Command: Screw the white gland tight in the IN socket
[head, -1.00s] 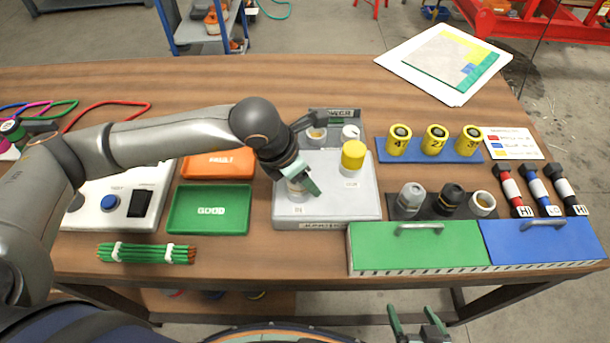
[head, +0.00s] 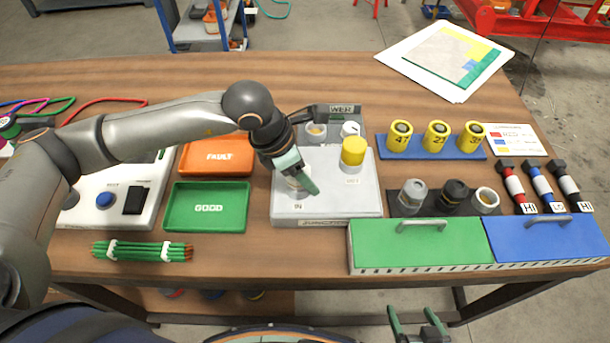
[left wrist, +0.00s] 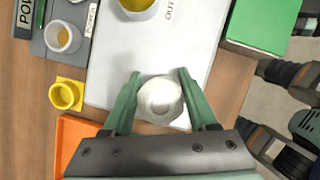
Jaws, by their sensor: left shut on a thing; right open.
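The white gland (left wrist: 160,98) stands at the IN socket of the light grey junction box (head: 330,210), by the "IN" label. In the left wrist view it sits between both green fingers of my left gripper (left wrist: 160,90), which is shut on it. In the head view my left gripper (head: 300,177) comes down from above and hides most of the gland and the socket. How deep the gland sits cannot be told. A yellow gland (head: 353,152) stands at the OUT socket. My right gripper (head: 418,322) is open and empty, low in front of the table.
A dark rack right of the box holds grey (head: 412,196), black (head: 453,196) and white (head: 486,200) pieces. Green (head: 420,245) and blue (head: 545,240) lidded boxes stand at the front right. Green (head: 207,222) and orange (head: 214,158) trays lie left of the box.

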